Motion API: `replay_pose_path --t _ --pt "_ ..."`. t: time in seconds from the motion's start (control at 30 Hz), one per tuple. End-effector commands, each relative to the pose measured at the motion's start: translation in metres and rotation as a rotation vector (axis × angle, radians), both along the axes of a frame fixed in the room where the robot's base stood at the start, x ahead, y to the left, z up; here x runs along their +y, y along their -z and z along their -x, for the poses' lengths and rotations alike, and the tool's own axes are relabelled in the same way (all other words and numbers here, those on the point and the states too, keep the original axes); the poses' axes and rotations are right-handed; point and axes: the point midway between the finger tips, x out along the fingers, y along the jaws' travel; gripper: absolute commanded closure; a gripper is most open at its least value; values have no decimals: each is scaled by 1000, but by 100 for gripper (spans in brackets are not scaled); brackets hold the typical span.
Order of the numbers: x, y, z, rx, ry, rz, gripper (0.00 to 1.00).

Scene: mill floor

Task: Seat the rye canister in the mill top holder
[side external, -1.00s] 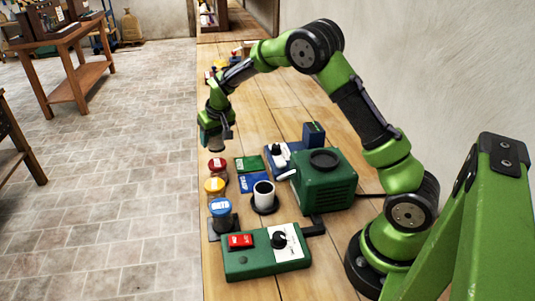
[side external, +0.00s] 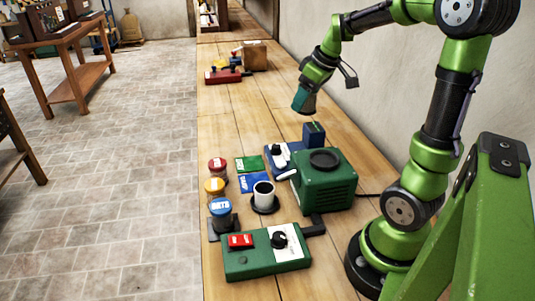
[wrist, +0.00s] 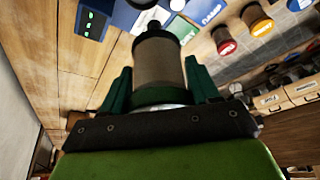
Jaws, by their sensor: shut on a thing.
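My gripper (side external: 304,98) is shut on a canister (wrist: 158,65) and holds it in the air over the table, beyond and above the mill. The canister has a clear body with brown contents, a green end between my fingers and a narrow dark tip pointing away from the wrist. I cannot read a label on it. The mill (side external: 325,188) is a green box at the middle right, with a dark round holder (side external: 324,159) on its top that looks empty. The canister is clear of the holder.
Red-lidded (side external: 217,167), yellow-lidded (side external: 214,186) and blue-lidded (side external: 220,207) jars stand along the left edge. A white cup (side external: 263,190) and a green control box (side external: 265,255) stand nearer. A blue device (side external: 280,160) sits beside the mill. Red tools (side external: 225,75) and a box (side external: 254,56) lie farther back.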

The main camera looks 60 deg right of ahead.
Motion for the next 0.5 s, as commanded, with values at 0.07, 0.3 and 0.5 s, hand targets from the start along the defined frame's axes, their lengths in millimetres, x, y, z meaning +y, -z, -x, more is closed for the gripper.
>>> replay_pose_path --t 0.07,0.3,0.5 --pt "7 -1 24 -6 -109 -2 78" --pt "43 8 75 -3 -518 -3 78" --pt "67 18 91 -2 -811 -1 78"
